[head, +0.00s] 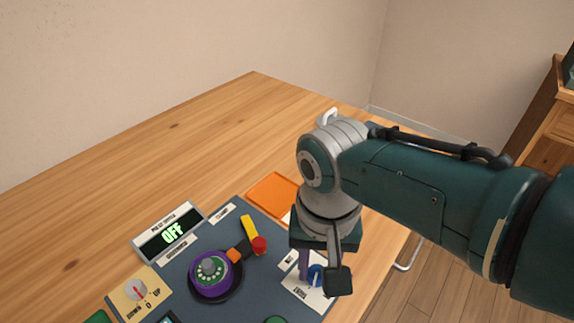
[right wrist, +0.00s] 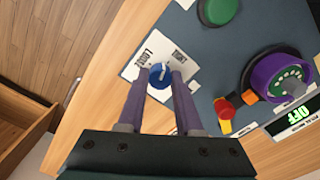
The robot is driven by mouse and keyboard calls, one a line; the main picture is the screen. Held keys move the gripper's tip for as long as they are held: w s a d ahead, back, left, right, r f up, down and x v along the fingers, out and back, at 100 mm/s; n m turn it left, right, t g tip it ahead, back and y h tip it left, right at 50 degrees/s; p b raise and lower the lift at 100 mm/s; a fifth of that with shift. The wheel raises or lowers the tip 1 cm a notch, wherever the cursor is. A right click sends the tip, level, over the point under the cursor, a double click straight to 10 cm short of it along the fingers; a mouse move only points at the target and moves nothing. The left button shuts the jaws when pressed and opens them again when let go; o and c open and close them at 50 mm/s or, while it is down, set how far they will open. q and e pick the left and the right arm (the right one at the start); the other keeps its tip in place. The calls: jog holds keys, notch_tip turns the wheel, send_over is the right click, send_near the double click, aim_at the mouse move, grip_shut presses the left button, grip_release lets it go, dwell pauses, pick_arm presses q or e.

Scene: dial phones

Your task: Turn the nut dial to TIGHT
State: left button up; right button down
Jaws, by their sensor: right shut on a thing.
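The nut dial is a small blue knob (head: 315,274) on a white plate (head: 303,294) at the panel's near right corner. It also shows in the right wrist view as a blue knob (right wrist: 160,76) with a pale pointer mark on top. The word LOOSE and a second, blurred word stand beside it there; I cannot tell exactly where the mark points. My right gripper (head: 320,277) points down at the dial. In the right wrist view its purple fingers (right wrist: 160,80) stand on either side of the knob, shut on it. My left gripper is not in view.
An orange pad (head: 273,193) lies behind. The wooden table (head: 200,150) is clear farther back.

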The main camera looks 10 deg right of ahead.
aim_at(317, 271)
jog(key=shift+m+p, duration=0.3)
jog(key=shift+m, duration=1.8)
jog(key=c, duration=0.6)
grip_release()
notch_tip(317, 271, up, 9)
jog(key=p, duration=0.6)
jog(key=shift+r+p, duration=0.4)
jog(key=shift+r, duration=0.05)
